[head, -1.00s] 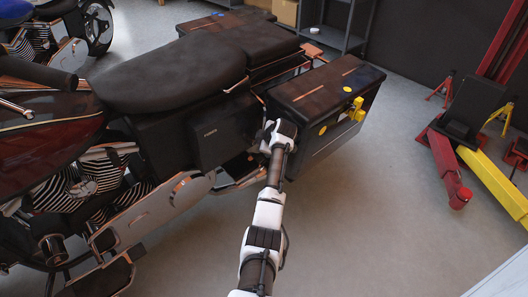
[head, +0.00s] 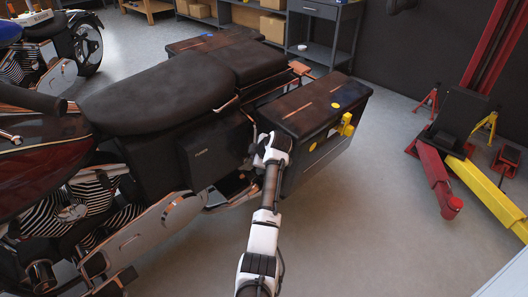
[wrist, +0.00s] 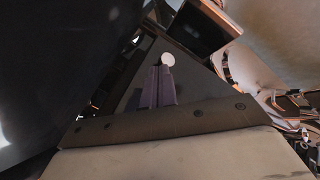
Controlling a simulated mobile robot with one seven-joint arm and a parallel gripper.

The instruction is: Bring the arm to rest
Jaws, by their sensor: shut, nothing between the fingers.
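My arm reaches up from the bottom of the head view, and its white and black wrist (head: 272,150) is beside the near face of the motorcycle's right rear case (head: 295,115). The fingers are hidden in the head view, and I cannot tell whether they touch the case. In the wrist view my gripper (wrist: 160,78) shows as two dark purplish fingers close together, shut and empty. A pale round spot (wrist: 168,59) shows at the fingertips.
The motorcycle's black seat (head: 155,85) and engine fill the left. A yellow latch-like part (head: 347,124) sits on the case's outer end. A red and yellow lift (head: 460,170) stands at right. Shelves (head: 325,40) line the back. Grey floor (head: 380,220) is clear right of the arm.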

